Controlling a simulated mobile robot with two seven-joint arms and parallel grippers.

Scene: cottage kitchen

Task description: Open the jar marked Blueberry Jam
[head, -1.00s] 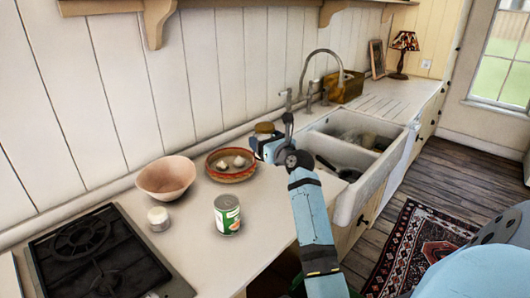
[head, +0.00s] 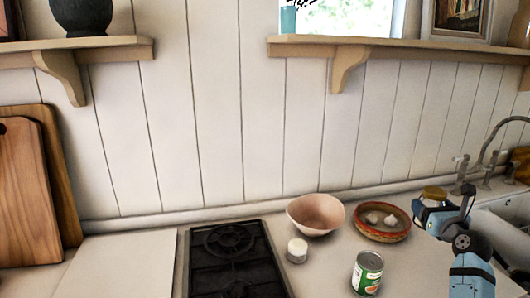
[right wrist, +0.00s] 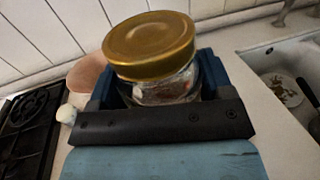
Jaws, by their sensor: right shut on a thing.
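A glass jar with a gold lid (right wrist: 150,42) stands between the fingers of my right gripper (right wrist: 160,82) in the right wrist view. The fingers are shut on its glass body (right wrist: 168,90), below the lid. The lid sits on the jar. No label can be read from here, so I cannot tell whether this is Blueberry Jam. In the head view the gold lid (head: 434,192) shows just above my right gripper (head: 428,212), beside the sink. My left gripper is not in view.
A red-rimmed dish (head: 382,236) with pale bulbs lies left of the jar. A pink bowl (head: 316,213), a small white jar (head: 297,250), a green-labelled can (head: 367,272) and a black hob (head: 232,258) are farther left. The sink (head: 515,212) is at right.

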